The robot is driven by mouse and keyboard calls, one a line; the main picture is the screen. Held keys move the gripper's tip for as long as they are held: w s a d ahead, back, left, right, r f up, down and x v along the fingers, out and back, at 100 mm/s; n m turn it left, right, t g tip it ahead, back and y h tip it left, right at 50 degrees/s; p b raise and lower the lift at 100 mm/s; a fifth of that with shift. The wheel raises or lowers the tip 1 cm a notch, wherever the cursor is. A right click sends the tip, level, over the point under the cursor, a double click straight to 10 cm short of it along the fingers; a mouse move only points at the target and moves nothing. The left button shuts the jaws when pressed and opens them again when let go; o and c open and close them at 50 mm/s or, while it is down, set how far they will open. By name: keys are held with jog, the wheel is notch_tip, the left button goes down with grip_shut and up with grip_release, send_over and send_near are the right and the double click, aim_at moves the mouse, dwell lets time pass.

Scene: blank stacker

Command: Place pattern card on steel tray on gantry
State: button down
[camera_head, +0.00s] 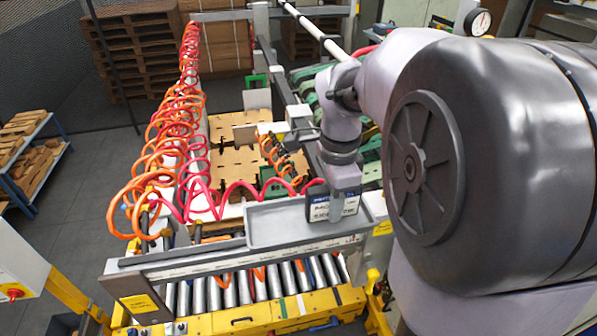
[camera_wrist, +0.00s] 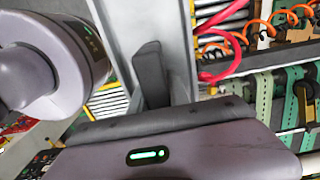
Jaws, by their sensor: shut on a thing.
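The pattern card (camera_head: 333,206), a dark blue and white card with printed lettering, stands roughly upright at the right end of the steel tray. The steel tray (camera_head: 277,229) is a shallow grey tray on the gantry rail. My gripper (camera_head: 337,187) points down over the tray's right end, shut on the top of the card. I cannot tell whether the card's lower edge touches the tray. In the wrist view my gripper's dark finger (camera_wrist: 151,75) shows in front of the grey tray (camera_wrist: 172,22); the card is hidden there.
Metal rollers (camera_head: 245,287) and a yellow frame (camera_head: 240,318) lie below the gantry. Coiled orange and red hoses (camera_head: 165,150) hang at the left, one red hose reaching toward the tray. A yellow-labelled plate (camera_head: 139,297) stands at front left. The tray's left part is bare.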

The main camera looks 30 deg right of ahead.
jog(key=shift+f, duration=0.1)
jog(key=c, duration=1.3)
grip_release()
jog(key=shift+s, duration=0.2)
jog(key=shift+o, duration=0.2)
jog(key=shift+w, duration=0.1)
